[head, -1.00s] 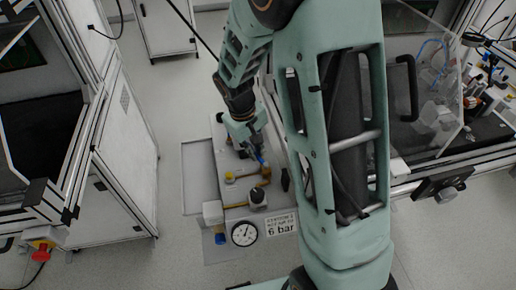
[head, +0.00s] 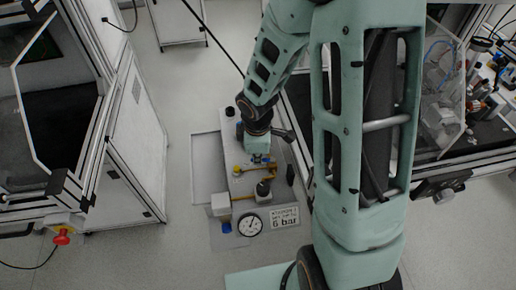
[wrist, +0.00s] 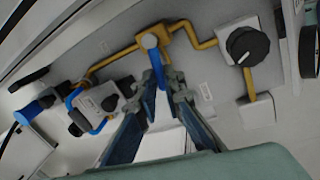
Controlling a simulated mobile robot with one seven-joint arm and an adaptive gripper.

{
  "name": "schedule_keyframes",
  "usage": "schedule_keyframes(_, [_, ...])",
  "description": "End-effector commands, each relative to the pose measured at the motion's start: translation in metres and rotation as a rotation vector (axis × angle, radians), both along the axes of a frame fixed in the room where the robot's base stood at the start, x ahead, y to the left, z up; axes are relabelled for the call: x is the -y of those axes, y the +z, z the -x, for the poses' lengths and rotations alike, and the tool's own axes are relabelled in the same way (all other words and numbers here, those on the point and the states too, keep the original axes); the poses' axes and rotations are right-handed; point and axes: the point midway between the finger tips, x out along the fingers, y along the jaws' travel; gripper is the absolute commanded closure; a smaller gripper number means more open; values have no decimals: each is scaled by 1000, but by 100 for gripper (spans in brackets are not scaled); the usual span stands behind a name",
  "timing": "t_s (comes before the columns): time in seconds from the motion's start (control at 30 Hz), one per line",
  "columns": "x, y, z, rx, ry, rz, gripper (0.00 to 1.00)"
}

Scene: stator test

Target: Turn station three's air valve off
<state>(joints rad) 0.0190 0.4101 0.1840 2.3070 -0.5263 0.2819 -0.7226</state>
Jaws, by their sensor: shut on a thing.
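My gripper (wrist: 166,90) is shut on this lever. In the head view my gripper (head: 258,160) reaches down onto the grey station panel (head: 238,185), and the wrist hides most of the valve there. A sign (head: 284,217) on the panel reads "6 bar"; its upper lines are too small to read surely.
A round pressure gauge (head: 249,224) and a black knob (head: 263,188) sit near the panel's front. In the wrist view, the black knob (wrist: 247,45) is right of the lever, and another blue-handled fitting (wrist: 88,108) is left. White cabinets (head: 135,150) stand to the left; floor between is clear.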

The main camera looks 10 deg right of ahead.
Motion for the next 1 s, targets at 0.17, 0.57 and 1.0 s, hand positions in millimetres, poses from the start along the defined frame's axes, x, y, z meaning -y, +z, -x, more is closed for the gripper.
schedule_keyframes(0.17, [0,3,5,1,109,-1,100])
schedule_keyframes(0.57, [0,1,9,1,220,-1,100])
schedule_keyframes(1.0, [0,0,10,1,227,0,89])
